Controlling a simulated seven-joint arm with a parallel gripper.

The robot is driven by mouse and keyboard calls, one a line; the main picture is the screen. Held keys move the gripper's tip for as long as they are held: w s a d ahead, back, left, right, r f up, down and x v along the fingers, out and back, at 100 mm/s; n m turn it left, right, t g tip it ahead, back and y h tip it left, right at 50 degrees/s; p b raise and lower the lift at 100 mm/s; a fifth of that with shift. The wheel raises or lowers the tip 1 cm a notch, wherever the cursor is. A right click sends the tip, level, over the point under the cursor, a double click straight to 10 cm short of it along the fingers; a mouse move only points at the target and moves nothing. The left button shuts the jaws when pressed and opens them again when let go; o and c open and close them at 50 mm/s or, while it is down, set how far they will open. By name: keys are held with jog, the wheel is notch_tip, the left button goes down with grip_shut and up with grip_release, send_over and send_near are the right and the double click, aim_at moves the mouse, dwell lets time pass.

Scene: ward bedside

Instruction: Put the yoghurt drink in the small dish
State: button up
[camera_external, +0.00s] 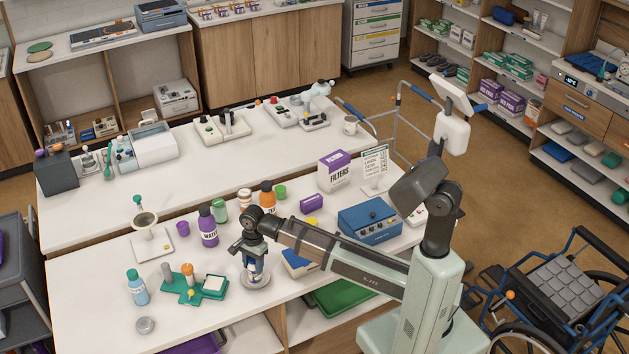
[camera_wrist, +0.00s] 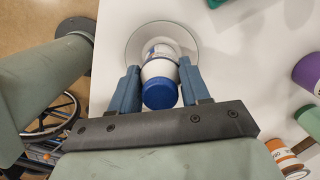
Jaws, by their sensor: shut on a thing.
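The yoghurt drink, a small white bottle with blue markings and a blue cap (camera_wrist: 160,94), is between the fingers of my gripper (camera_wrist: 159,72). My gripper (camera_external: 255,258) is shut on it, and the bottle (camera_external: 252,268) looks upright in the external view. A round pale dish (camera_external: 262,284) lies directly beneath the bottle near the table's front edge. Its rim (camera_wrist: 134,45) shows around the bottle in the wrist view. The fingers and bottle hide part of the dish, and I cannot tell whether the bottle touches it.
A purple bottle (camera_external: 208,228) stands behind.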

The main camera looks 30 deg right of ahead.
jog(key=shift+f, duration=0.3)
jog(key=o, duration=1.2)
jog(key=shift+r, duration=0.15)
jog(key=r, duration=0.8)
jog(key=d+r, duration=0.1)
jog(key=r, duration=0.3)
jog(key=shift+w+d, duration=0.1)
jog(key=shift+w, duration=0.25)
